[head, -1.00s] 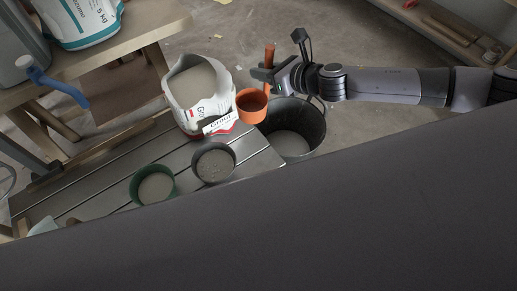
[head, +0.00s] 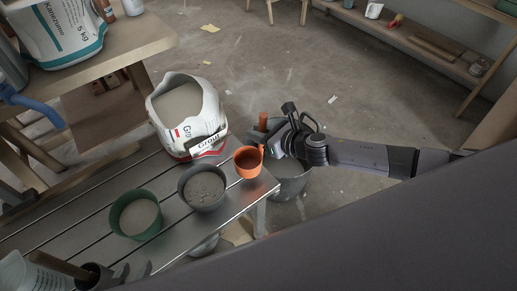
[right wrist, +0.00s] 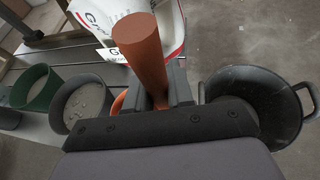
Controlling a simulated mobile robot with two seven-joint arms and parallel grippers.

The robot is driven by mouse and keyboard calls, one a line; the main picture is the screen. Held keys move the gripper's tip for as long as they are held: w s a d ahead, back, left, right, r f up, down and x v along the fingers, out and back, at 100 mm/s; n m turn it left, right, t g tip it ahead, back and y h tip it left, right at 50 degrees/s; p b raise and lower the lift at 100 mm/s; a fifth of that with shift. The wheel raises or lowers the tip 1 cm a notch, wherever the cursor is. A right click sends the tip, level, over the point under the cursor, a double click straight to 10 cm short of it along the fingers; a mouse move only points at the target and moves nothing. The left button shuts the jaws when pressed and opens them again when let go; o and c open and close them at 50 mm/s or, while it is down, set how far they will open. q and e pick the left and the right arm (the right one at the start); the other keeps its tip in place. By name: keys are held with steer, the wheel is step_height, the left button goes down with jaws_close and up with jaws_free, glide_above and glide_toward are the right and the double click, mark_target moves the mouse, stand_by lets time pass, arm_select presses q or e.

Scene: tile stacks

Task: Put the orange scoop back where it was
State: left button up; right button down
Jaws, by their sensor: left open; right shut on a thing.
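The orange scoop (head: 248,163) is held upright by its handle in my right gripper (head: 270,140). The right wrist view shows the fingers (right wrist: 165,88) shut around its thick orange-brown handle (right wrist: 140,48). The scoop's cup is at the bench's right end, beside the grey pot (head: 190,198) and the grout bag (head: 205,112). I cannot tell whether it touches the bench. In the right wrist view the cup is mostly hidden behind the gripper. My left gripper (head: 134,272) is partly in view at the lower left, open and apart from the scoop.
The slatted bench (head: 85,212) also bears a green pot (head: 137,214) of grey material. A dark bucket (head: 292,187) stands on the floor beyond the bench's right end; it also shows in the right wrist view (right wrist: 246,85). A wooden table (head: 125,45) stands behind.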

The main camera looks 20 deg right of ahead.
steer(key=shift+f+b, duration=1.2)
steer(key=shift+f, duration=1.2)
steer(key=shift+f, duration=0.15)
steer(key=c, duration=1)
jaws_free()
